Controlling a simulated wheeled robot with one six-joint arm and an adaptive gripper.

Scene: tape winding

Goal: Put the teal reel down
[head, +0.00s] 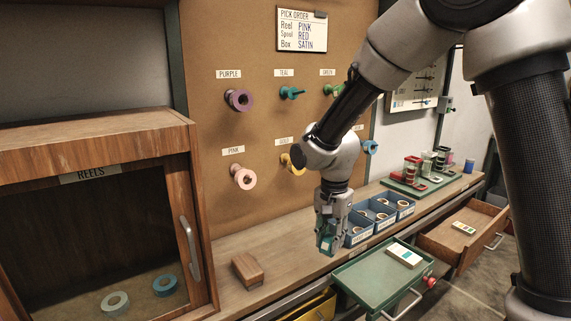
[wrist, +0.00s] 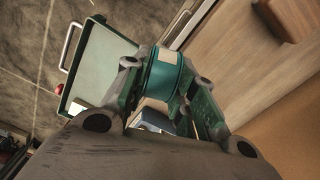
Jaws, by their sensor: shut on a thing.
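The teal reel (wrist: 164,72) is between the fingers of my gripper (wrist: 165,95) in the wrist view, and the gripper is shut on it. In the head view my gripper (head: 328,238) points down in front of the wooden bench, with the reel mostly hidden by the fingers. The gripper is above and to the left of the green tray (head: 375,280). The tray also shows in the wrist view (wrist: 105,62), to the left of the reel. The reel looks clear of every surface, though its exact height is hard to tell.
A wooden block (head: 247,270) lies on the bench (head: 285,240). Blue boxes (head: 378,215) with rings stand right of the gripper. The REELS cabinet (head: 95,150) at left holds two reels. A pegboard (head: 255,115) carries coloured spools. An open drawer (head: 462,235) juts out at right.

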